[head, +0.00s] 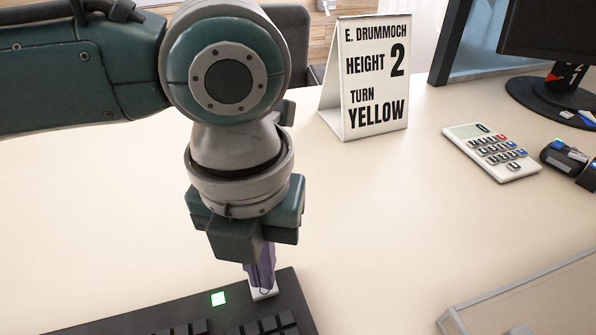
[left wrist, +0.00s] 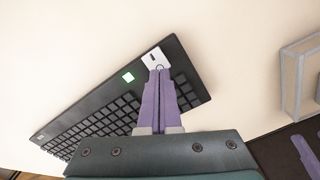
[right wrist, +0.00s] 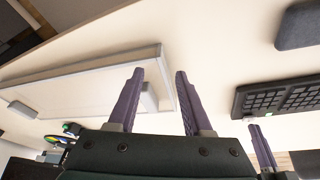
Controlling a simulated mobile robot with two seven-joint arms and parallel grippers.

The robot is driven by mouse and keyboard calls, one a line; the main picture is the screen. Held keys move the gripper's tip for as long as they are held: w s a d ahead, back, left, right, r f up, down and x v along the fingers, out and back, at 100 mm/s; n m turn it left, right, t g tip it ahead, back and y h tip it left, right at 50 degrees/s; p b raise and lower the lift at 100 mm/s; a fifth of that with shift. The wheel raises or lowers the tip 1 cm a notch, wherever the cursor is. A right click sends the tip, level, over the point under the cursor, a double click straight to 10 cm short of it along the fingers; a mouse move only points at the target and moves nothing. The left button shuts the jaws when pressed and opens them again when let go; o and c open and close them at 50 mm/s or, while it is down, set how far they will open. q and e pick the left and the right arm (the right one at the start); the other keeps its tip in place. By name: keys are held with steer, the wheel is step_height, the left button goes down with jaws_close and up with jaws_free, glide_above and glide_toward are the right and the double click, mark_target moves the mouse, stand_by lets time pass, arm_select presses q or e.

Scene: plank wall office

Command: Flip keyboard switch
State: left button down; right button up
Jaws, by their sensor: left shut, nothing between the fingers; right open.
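A black keyboard (head: 180,316) lies on the desk at the bottom of the head view. It carries a lit green square light (head: 218,299) and, near its corner, a white rocker switch (head: 266,290). In the left wrist view the switch (left wrist: 154,57) shows a dark mark on its upper part, and the green light (left wrist: 128,78) is beside it. My left gripper (head: 262,286) points down with its purple fingers shut and empty, the tips over or on the near part of the switch; contact is unclear. My right gripper (right wrist: 157,72) is open and empty, away from the keyboard (right wrist: 275,97).
A sign (head: 375,80) reading "Height 2, turn yellow" stands at the back. A calculator (head: 491,152) and a monitor (head: 548,40) are at the right. A pale-framed tray or board (head: 520,290) lies at the lower right. The desk between is clear.

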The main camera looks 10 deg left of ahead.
arm_select(q)
steer(key=shift+f+b, duration=0.55)
steer(key=shift+f, duration=0.35)
arm_select(e)
steer(key=shift+f, duration=0.6)
stand_by(0.3)
arm_select(q)
step_height(320, 180, up, 7)
steer(key=p, duration=0.8)
steer(key=shift+r, duration=0.1)
arm_select(e)
step_height(320, 180, up, 8)
steer(key=shift+f, duration=0.1)
